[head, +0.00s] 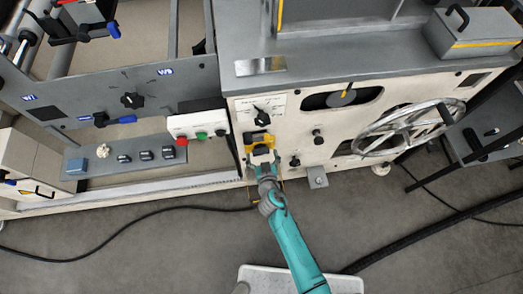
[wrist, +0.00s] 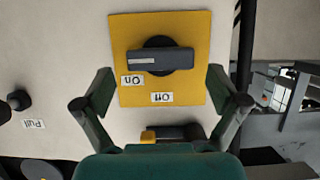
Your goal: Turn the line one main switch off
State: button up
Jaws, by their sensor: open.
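The main switch is a dark rotary knob (wrist: 160,59) on a yellow plate (wrist: 195,28), which appears upside down in the wrist view. Its handle lies level, with its white mark at the left end, above the "On" label (wrist: 132,80). The "Off" label (wrist: 162,98) is lower and centred. My gripper (wrist: 162,88) is open and empty, with one finger on each side of the plate's lower part. In the head view my gripper (head: 262,155) is in front of the cream panel and partly covers the yellow plate (head: 250,137).
Another black selector (head: 262,115) sits above the plate. Black knobs (head: 318,136) and a large handwheel (head: 410,130) are to the right. A push-button box (head: 200,131) is to the left. Cables cross the floor. A "Pull" label (wrist: 34,124) shows in the wrist view.

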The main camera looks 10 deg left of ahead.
aim_at(261, 151)
jog(key=shift+x, duration=1.2)
jog(key=c, duration=1.1)
jog(key=shift+c, duration=0.2)
